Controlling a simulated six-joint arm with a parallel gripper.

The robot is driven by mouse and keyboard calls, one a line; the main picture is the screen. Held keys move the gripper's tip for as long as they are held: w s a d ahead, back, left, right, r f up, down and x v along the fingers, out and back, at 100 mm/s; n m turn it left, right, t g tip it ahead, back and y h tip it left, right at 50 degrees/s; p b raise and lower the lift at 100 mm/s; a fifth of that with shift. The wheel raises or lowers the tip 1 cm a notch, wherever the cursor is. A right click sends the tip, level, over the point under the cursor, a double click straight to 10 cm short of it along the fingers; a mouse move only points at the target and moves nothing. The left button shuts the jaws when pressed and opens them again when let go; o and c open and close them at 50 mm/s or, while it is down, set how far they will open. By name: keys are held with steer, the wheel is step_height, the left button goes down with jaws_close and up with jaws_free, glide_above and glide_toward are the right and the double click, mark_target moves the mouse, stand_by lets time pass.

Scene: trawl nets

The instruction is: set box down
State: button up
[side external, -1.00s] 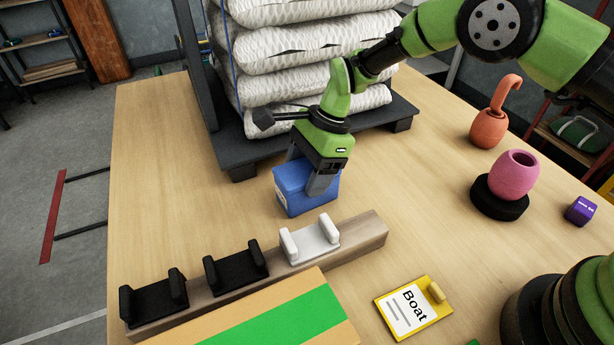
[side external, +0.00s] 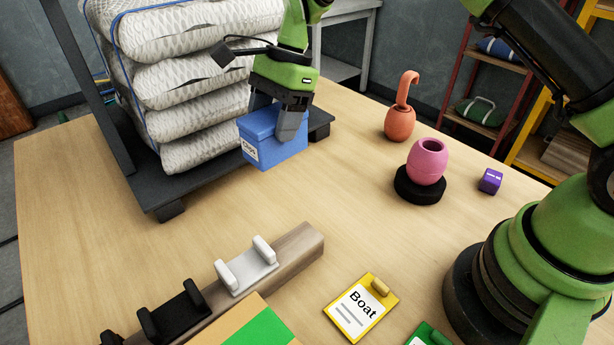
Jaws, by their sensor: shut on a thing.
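A blue box (side external: 262,151) with a white label bearing dark lettering on its left face is in my gripper (side external: 275,122). The gripper points down from above and is shut on the box. One grey finger shows against the right side of the box; the other is mostly hidden behind it. The box is roughly upright, in front of the right part of the dark pallet (side external: 205,186). I cannot tell for sure how high its underside is above the wooden table (side external: 215,215).
White net sacks (side external: 200,70) are stacked on the pallet. A rail with a white cradle (side external: 247,266) and black cradles (side external: 176,316) lies in front. The middle table is clear.

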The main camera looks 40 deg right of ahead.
steer(key=d, duration=0.8)
steer(key=shift+s+d+f, duration=0.1)
steer(key=shift+s+f, duration=0.1)
steer(key=shift+f, duration=1.5)
steer(key=shift+s+f, duration=0.15)
steer(key=shift+f, duration=1.5)
steer(key=shift+s+d+f, duration=0.1)
steer(key=shift+s+f, duration=0.1)
steer(key=shift+f, duration=1.5)
steer(key=shift+f, duration=0.15)
steer(key=o, duration=1.1)
